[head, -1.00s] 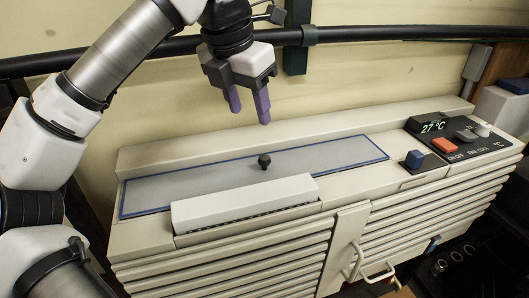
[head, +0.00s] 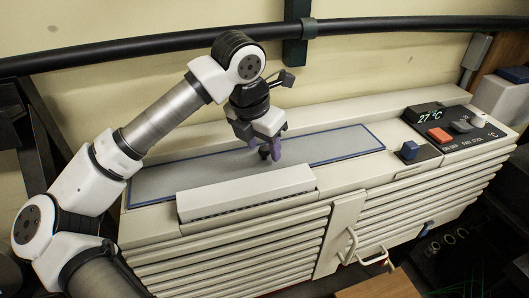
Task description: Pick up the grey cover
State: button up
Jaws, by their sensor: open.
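The grey cover (head: 330,147) is a long flat panel with a blue edge, set in the top of the beige cabinet. Its small black knob (head: 264,154) stands near the middle of the panel. My gripper (head: 264,158) points down over the cover with its two purple fingers apart, one on each side of the knob as seen from here. The knob is partly hidden by the fingers. I cannot tell whether the fingers touch it. The cover lies flat in place.
A raised beige vent block (head: 246,192) stands in front of the cover. At the right are a blue button (head: 409,150), a red switch (head: 439,134) and a 27 °C display (head: 430,116). A black pipe (head: 150,46) runs along the wall behind.

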jog(key=shift+w+d+f, duration=0.1)
jog(key=shift+f, duration=0.4)
grip_shut()
jog(key=shift+r, duration=0.1)
